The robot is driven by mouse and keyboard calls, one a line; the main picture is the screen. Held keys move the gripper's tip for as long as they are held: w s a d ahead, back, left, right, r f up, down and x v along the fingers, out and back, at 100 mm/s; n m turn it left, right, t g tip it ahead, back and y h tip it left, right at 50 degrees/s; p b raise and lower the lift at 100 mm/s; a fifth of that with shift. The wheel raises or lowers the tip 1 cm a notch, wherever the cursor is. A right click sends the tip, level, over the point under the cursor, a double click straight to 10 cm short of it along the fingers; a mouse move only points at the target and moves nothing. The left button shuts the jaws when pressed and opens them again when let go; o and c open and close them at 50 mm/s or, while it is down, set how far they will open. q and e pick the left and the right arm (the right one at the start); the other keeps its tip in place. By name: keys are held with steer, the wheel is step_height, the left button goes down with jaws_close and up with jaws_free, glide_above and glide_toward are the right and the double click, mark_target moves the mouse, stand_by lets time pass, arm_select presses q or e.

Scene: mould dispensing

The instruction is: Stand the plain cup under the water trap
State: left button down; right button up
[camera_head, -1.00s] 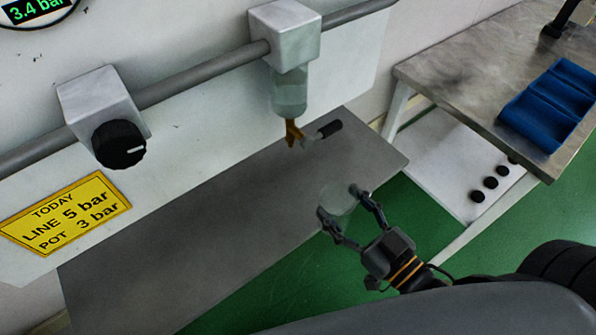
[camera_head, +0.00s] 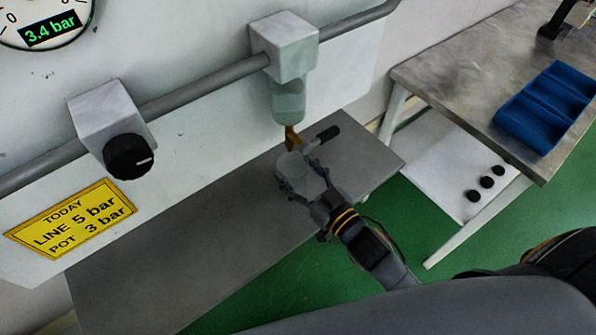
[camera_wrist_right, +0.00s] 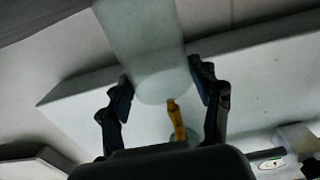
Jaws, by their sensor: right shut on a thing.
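The plain cup (camera_head: 292,164) is pale and see-through. My right gripper (camera_head: 299,176) is shut on it, with a finger on either side. The cup looks upright over the grey shelf; I cannot tell whether its base touches. The water trap (camera_head: 289,98) has a clear bowl under a white block, with a brass drain (camera_head: 292,137) at its bottom. In the head view the cup's top shows just below this drain. In the right wrist view the brass drain (camera_wrist_right: 176,119) shows near the fingers (camera_wrist_right: 162,88); cup and trap are hard to tell apart there. My left gripper is not in view.
The grey shelf (camera_head: 190,225) is bare to the left. A black-ended lever (camera_head: 327,134) sticks out beside the drain. A regulator with a black knob (camera_head: 129,156) and a yellow sign (camera_head: 70,218) are at the left. A metal table (camera_head: 470,75) with a blue tray (camera_head: 545,107) stands right.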

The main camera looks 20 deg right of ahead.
steer(key=shift+f, duration=0.4)
steer(key=shift+f, duration=0.1)
steer(key=o, duration=1)
steer(key=shift+o, duration=0.2)
steer(key=shift+s, duration=0.15)
steer(key=b+v, duration=0.2)
steer(key=v, duration=0.9)
steer(key=shift+s+d, duration=0.15)
steer(key=shift+s, duration=0.25)
